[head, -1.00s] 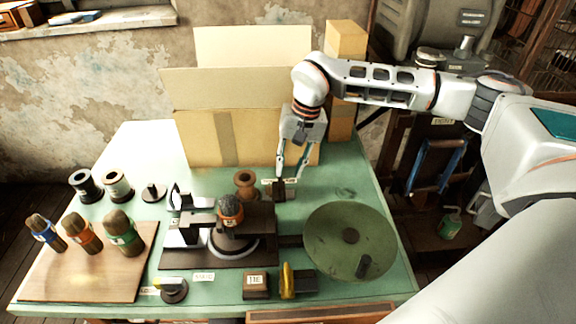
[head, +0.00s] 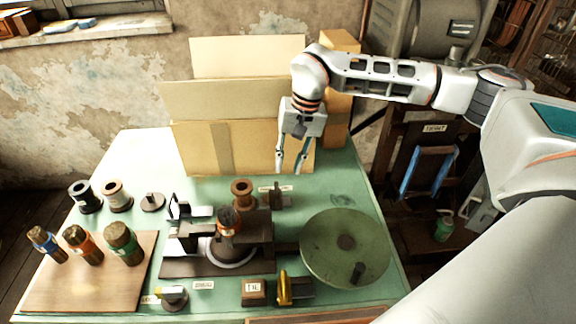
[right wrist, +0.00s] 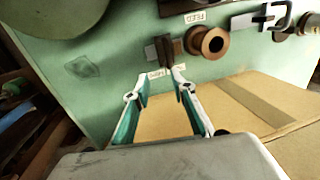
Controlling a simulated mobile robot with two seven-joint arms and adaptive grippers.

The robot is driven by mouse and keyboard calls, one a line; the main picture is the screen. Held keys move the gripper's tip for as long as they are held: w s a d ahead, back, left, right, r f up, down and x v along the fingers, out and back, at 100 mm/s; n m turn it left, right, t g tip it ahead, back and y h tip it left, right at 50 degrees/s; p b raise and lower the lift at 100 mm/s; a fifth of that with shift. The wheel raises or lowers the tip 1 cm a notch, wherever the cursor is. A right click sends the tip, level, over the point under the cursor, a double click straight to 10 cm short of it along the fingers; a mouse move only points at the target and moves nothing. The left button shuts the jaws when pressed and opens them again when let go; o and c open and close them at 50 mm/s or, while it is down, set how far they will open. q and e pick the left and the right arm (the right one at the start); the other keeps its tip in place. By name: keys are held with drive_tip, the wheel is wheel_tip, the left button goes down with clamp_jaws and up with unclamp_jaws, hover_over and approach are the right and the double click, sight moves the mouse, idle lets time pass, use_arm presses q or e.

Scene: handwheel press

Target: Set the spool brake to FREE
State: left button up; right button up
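The spool brake (head: 276,197) is a small dark block with an upright part, behind the press and beside the brown spool (head: 242,192). In the right wrist view the brake (right wrist: 159,52) stands beside the copper-coloured spool (right wrist: 208,42). Small white labels lie at its near side there; I cannot read them, nor tell which setting the brake is in. My right gripper (head: 288,170) is open and empty, behind and above the brake, apart from it in the head view. In the right wrist view its fingertips (right wrist: 160,74) point towards the brake. My left gripper is out of view.
Cardboard boxes (head: 200,148) stand close behind my right gripper. The press base (head: 190,268) and a large green disc (head: 330,265) with a knob are in front. The table is clear right of the brake.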

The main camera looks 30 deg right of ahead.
drive_tip(key=shift+s+d+r, duration=0.1)
drive_tip(key=shift+d+r, duration=0.1)
drive_tip(key=shift+r, duration=0.9)
drive_tip(key=shift+s+d+r, duration=0.1)
drive_tip(key=shift+d+r, duration=0.05)
drive_tip(key=shift+r, duration=0.9)
wheel_tip(320, 180, up, 12)
drive_tip(key=s+d, duration=0.1)
drive_tip(key=d, duration=0.1)
drive_tip(key=shift+f, duration=0.15)
